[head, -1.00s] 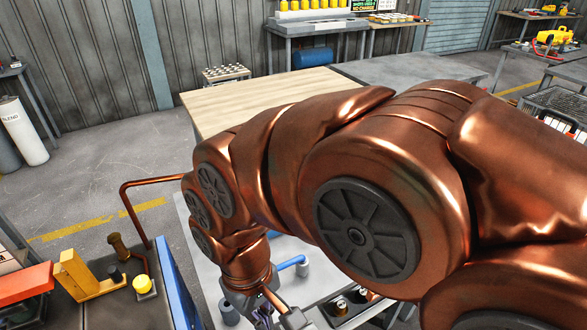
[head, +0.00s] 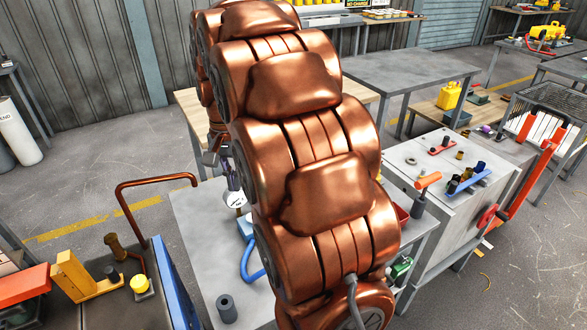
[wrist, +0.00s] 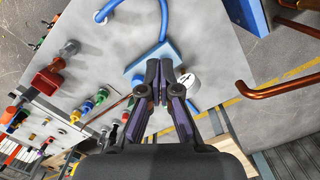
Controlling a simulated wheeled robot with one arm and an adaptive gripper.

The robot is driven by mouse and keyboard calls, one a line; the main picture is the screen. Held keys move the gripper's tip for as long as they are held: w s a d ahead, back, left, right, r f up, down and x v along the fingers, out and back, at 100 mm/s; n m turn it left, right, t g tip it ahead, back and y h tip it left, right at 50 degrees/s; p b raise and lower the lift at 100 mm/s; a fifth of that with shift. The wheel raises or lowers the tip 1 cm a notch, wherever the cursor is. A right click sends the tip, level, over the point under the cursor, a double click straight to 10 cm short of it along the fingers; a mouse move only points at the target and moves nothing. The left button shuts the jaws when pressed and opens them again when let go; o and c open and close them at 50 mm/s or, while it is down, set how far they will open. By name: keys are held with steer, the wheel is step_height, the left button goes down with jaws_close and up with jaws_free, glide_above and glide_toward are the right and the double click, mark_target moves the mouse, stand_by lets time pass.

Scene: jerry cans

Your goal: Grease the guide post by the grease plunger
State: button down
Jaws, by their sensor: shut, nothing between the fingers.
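My gripper (wrist: 160,80) is shut and empty, above the grey table. In the head view it (head: 232,172) is partly hidden behind my arm. A white round piece with a dark mark (wrist: 190,84) is just right of the fingers in the wrist view, close to a light blue block (wrist: 149,62). A blue hose (wrist: 165,22) lies beyond them; it also shows in the head view (head: 248,264). A dark hollow-topped cylinder (head: 227,308) stands on the table's near part. I cannot tell which pieces are the guide post and the grease plunger.
A grey cabinet (head: 440,240) on the right carries an orange-handled tool (head: 428,180) and a blue rack of dark pieces (head: 467,181). A red wheel (head: 487,218) is on its side. A copper pipe (head: 150,183) bends above the left bench. My arm hides much of the grey table.

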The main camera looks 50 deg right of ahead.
steer(key=w+d+f+m, duration=0.2)
steer(key=w+d+m, duration=0.1)
steer(key=d, duration=0.7)
steer(key=w+d+f+m+t, duration=0.1)
steer(key=w+d+f+m, duration=0.1)
steer(key=d, duration=0.9)
steer(key=w+d+f+m+p, duration=0.1)
steer(key=w+d+m, duration=0.3)
steer(key=d, duration=0.6)
steer(key=shift+d+f+m, duration=0.15)
steer(key=shift+f+m, duration=0.3)
steer(key=shift+m, duration=0.55)
steer(key=shift+w+f, duration=0.1)
steer(key=f+p, duration=0.1)
steer(key=f, duration=0.3)
steer(key=f+p, duration=0.2)
steer(key=f, duration=0.3)
steer(key=w+f+p, duration=0.1)
steer(key=f, duration=0.3)
steer(key=shift+a+f+p, duration=0.3)
steer(key=shift+f+p, duration=0.05)
steer(key=shift+f, duration=0.05)
steer(key=shift+f, duration=0.1)
